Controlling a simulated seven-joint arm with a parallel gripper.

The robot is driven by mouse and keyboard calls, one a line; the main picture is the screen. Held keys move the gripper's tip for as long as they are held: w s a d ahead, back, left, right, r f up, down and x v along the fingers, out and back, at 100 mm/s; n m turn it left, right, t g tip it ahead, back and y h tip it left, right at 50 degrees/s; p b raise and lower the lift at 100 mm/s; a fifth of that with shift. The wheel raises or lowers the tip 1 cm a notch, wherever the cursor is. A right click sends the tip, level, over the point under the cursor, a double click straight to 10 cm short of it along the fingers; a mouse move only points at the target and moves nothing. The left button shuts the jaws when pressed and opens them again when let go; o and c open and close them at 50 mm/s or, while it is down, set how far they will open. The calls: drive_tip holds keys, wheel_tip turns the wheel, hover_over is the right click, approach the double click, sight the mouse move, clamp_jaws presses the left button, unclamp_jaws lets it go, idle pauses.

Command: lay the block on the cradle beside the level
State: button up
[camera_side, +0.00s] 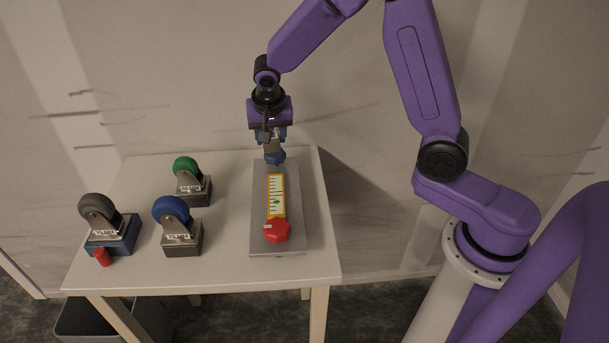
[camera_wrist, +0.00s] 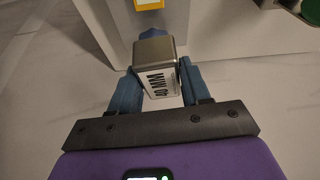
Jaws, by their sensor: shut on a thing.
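My gripper (camera_side: 272,140) hangs over the far end of a grey plate on the table.
The grey plate (camera_side: 290,247) lies at the right of the white table (camera_side: 225,270). Left of it stand labelled blocks bearing wheels: green (camera_side: 186,167), blue (camera_side: 171,210) and dark grey (camera_side: 98,206). Bare table lies between.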

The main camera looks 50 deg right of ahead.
drive_tip(key=s+r, duration=0.3)
drive_tip(key=s, duration=0.9)
drive_tip(key=s+r, duration=0.3)
drive_tip(key=s, duration=0.9)
drive_tip(key=shift+m, duration=0.5)
drive_tip(key=w+a+f, duration=0.1)
drive_tip(key=w+f, duration=0.2)
drive_tip(key=w, duration=0.1)
drive_tip(key=w+a+f, duration=0.1)
drive_tip(key=w+f, duration=0.2)
drive_tip(key=w, duration=0.2)
drive_tip(key=w+a+f, duration=0.1)
drive_tip(key=w+f, duration=0.3)
drive_tip(key=shift+w, duration=0.35)
drive_tip(key=shift+w+a+f, duration=0.1)
drive_tip(key=shift+f, duration=1.6)
drive_tip(key=shift+f, duration=0.3)
